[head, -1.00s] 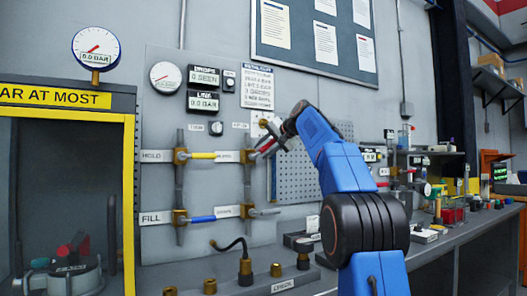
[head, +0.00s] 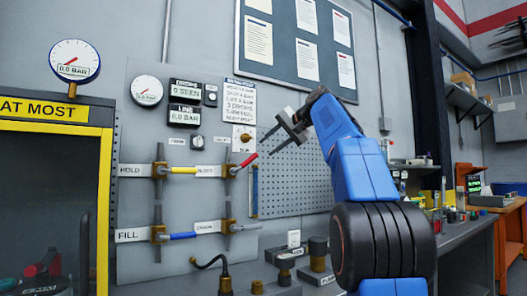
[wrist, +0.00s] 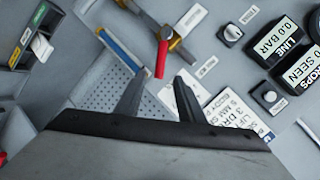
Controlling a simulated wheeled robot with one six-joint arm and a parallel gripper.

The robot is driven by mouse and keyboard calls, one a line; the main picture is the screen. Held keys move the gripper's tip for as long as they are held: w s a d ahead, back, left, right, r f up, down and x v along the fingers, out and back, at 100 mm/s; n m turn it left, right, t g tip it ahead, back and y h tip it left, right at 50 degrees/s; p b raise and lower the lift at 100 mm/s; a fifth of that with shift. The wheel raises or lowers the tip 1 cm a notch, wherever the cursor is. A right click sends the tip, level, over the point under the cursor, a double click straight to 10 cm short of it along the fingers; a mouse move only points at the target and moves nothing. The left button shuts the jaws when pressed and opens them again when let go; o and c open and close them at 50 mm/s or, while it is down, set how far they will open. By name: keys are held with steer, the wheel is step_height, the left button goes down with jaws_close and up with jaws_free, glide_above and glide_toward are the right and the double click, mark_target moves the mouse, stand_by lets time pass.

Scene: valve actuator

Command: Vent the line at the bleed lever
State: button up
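The red-handled lever (head: 243,164) sits on the upper right brass valve of the wall panel and slants up to the right; I take it for the bleed lever, though its label is too small to read. It also shows in the wrist view (wrist: 162,58), ahead of the gap between my fingertips. My gripper (head: 272,143) is open and empty, to the upper right of the red handle and apart from it. Its fingers frame the lower middle of the wrist view (wrist: 157,85). A line readout (head: 186,115) shows 0.0 BAR.
A yellow lever (head: 183,170), a blue lever (head: 183,236) and a grey lever (head: 243,228) share the panel (head: 140,205). A round gauge (head: 147,91) and a knob (head: 197,142) are above. The pegboard (head: 295,180) is to the right.

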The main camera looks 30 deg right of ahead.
mark_target(244, 164)
steer(key=shift+s+r, duration=0.2)
steer(key=shift+s, duration=0.25)
steer(key=shift+w, duration=0.1)
jaws_close()
step_height(244, 164, down, 11)
steer(key=s+d+m+t+h, duration=0.2)
steer(key=m+t, duration=0.3)
steer(key=m, duration=1.4)
steer(key=w+a+r, duration=0.3)
steer(key=w, duration=0.7)
steer(key=shift+w, duration=0.25)
